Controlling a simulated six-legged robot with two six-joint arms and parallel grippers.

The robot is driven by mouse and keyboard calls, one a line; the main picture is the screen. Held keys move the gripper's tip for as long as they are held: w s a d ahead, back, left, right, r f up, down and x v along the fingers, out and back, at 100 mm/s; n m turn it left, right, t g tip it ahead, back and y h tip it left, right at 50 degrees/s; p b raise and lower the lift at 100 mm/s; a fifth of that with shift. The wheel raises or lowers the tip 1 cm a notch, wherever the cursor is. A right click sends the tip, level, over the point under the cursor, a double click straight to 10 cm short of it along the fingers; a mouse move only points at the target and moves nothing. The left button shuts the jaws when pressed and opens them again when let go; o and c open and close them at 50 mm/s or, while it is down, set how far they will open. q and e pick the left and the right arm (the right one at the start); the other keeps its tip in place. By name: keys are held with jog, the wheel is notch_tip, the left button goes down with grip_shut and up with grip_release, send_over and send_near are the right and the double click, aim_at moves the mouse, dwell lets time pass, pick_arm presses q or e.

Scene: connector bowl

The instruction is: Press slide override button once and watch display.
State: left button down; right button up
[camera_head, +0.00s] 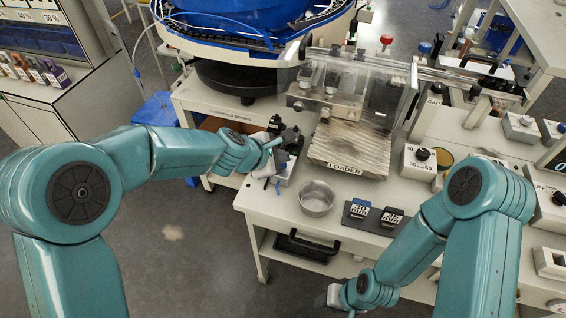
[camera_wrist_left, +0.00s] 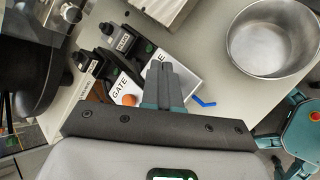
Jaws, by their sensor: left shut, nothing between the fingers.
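My left gripper (camera_head: 274,146) is at the left edge of the table, over a small white control box (camera_head: 287,168) beside the loader. In the left wrist view its fingers (camera_wrist_left: 160,82) are together and empty, over the box (camera_wrist_left: 185,80). A label reading GATE (camera_wrist_left: 123,84) and an orange button (camera_wrist_left: 128,100) show left of the fingers. Another label is partly covered by them, so I cannot tell which button is the slide override or whether the fingers touch one. A dark display (camera_head: 558,158) is cut off at the right edge. My right gripper (camera_head: 328,297) is low at the front; its fingers are unclear.
The loader (camera_head: 348,150) rises behind. Black devices (camera_wrist_left: 112,45) crowd the box's far side. A blue hook-shaped piece (camera_wrist_left: 204,101) is beside the fingers.

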pick_arm(q)
jog(key=shift+f+b, duration=0.5)
jog(key=shift+f, duration=0.05)
jog(key=shift+r, duration=0.1)
dwell(0.5)
jog(key=shift+r+p, duration=0.9)
jog(key=shift+p, duration=0.05)
notch_tip(320, 180, up, 5)
jog(key=p, duration=0.5)
jog(key=shift+s, duration=0.1)
dwell(0.5)
